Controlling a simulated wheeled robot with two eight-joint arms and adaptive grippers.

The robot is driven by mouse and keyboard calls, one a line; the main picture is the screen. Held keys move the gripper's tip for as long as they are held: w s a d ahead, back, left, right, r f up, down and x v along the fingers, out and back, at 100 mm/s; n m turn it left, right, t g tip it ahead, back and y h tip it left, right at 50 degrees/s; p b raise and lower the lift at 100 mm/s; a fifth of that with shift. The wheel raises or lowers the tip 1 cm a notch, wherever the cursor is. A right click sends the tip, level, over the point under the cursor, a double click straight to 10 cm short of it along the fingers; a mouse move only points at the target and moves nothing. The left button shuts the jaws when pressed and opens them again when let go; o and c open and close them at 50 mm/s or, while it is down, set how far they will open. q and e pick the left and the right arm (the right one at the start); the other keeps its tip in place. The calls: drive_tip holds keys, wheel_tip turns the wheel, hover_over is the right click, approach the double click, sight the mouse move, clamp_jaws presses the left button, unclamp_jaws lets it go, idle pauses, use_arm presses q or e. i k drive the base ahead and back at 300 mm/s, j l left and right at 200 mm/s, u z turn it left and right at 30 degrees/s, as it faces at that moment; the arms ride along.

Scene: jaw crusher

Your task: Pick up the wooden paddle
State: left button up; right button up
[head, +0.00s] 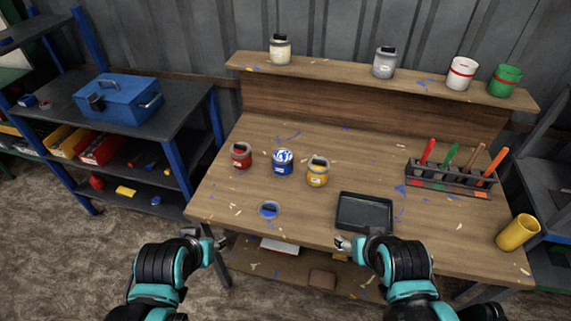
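A dark rack (448,180) at the right of the wooden workbench holds several upright handles. The plain brown one (475,158) looks like the wooden paddle; its lower end is hidden in the rack. It stands between a green handle (447,158) and an orange handle (494,166). My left gripper (217,242) is at the bench's front left edge, and my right gripper (343,243) is at the front edge near the black tray. Both are well away from the paddle, with no held object visible. Their fingers are too small to judge.
Red (241,156), blue (282,162) and yellow (317,172) paint cans stand mid-bench. A blue lid (269,210) and black tray (364,212) lie in front. A yellow cup (517,233) stands at right. Jars line the raised back shelf (330,71).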

sight(481, 146)
drive_tip(key=z, duration=1.5)
